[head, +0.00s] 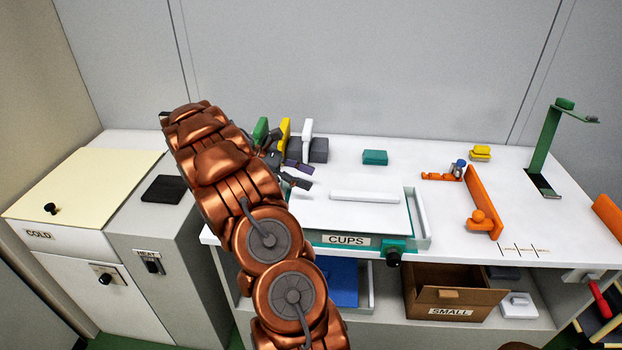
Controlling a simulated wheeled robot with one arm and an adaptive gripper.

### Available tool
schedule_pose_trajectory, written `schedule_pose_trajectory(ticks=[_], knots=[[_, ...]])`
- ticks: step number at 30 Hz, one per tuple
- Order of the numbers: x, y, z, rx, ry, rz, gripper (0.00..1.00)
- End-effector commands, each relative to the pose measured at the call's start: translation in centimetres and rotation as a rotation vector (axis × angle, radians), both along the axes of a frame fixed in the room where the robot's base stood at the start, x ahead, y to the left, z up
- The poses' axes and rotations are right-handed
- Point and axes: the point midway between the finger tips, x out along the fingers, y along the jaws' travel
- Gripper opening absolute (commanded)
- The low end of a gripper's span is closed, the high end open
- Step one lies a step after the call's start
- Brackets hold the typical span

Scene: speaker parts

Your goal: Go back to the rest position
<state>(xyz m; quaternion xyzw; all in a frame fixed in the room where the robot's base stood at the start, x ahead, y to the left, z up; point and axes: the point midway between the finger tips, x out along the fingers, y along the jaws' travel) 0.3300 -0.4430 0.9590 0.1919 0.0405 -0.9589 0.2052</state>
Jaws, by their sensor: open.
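My copper arm rises from the bottom of the head view and bends over the left part of the white worktop (455,215). My gripper (304,177) is at the arm's far end, partly hidden behind the arm. Its dark fingers point right, open, with nothing seen between them. It is just left of the flat white lid area of the CUPS box (346,240) and in front of the upright green (260,130), yellow (284,130) and white (306,132) pieces. I cannot tell its exact height above the worktop.
A COLD cabinet (75,185) and HEAT unit stand at left. A teal block (375,157), orange fixture (484,203), yellow block (480,152) and tall green stand (545,145) are on the worktop. A SMALL box (455,292) is on the shelf below. Free worktop lies around the teal block.

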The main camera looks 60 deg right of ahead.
Motion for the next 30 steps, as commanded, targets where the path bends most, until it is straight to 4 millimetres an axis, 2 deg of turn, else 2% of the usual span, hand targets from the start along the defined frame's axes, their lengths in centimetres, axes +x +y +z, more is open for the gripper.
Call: schedule_pose_trajectory(ticks=[10, 14, 20, 30], knots=[[0.2, 0.2, 0.1, 0.001, -0.001, -0.001, 0.56], [0.3, 1.1, 0.7, -0.009, -0.024, -0.002, 0.56], [0.2, 4.8, 2.7, -0.035, -0.126, -0.010, 0.56], [-0.8, 12.7, 5.0, -0.057, -0.341, -0.044, 0.56]])
